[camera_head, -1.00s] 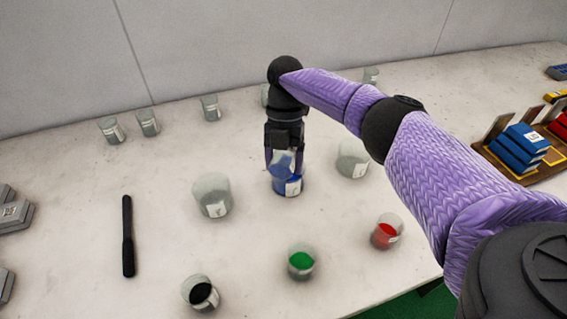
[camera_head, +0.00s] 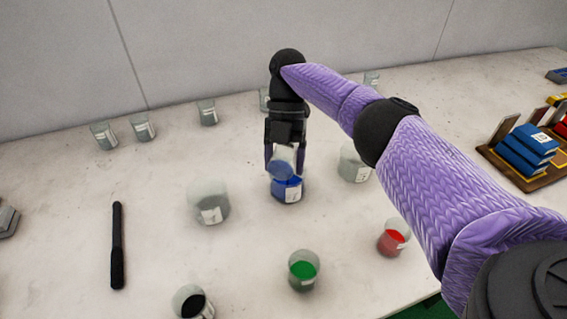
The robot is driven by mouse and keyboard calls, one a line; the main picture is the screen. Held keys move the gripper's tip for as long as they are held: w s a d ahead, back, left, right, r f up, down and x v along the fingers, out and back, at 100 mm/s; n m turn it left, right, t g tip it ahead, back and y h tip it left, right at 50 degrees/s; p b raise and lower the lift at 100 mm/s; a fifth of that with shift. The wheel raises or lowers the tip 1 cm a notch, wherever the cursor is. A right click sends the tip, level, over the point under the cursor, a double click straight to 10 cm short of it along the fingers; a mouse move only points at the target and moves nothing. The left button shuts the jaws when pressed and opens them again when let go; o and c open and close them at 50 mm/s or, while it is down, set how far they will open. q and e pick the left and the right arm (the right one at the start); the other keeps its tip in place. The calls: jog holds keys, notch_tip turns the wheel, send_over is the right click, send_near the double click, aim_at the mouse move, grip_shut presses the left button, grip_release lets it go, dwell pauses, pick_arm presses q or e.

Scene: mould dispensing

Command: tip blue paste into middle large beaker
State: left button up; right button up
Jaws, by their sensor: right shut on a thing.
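My right gripper (camera_head: 285,164) points down and is shut on a small clear beaker (camera_head: 282,169). The small beaker is tipped over, with blue at its lower part. It is right above the middle large beaker (camera_head: 288,193), which shows blue paste inside and a white label. The two beakers overlap in the picture, so I cannot tell whether they touch. An empty-looking large beaker (camera_head: 208,203) stands to the left of the middle one. Another large clear beaker (camera_head: 353,164) stands to the right, partly behind my arm. My left gripper is not in view.
Small beakers with black (camera_head: 192,303), green (camera_head: 303,271) and red (camera_head: 393,238) paste stand in front. Several clear beakers (camera_head: 143,127) line the back. A black rod (camera_head: 117,245) lies at left. A wooden tray (camera_head: 528,180) with blue blocks sits at right.

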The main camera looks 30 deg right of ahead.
jog(key=shift+b, duration=0.6)
jog(key=shift+f+g+y, duration=0.1)
jog(key=shift+g+y, duration=0.2)
jog(key=shift+g, duration=0.1)
jog(key=shift+w+d+r, duration=0.1)
jog(key=shift+r, duration=0.15)
dwell(0.3)
dwell(0.7)
dwell(1.1)
dwell(0.7)
dwell(1.4)
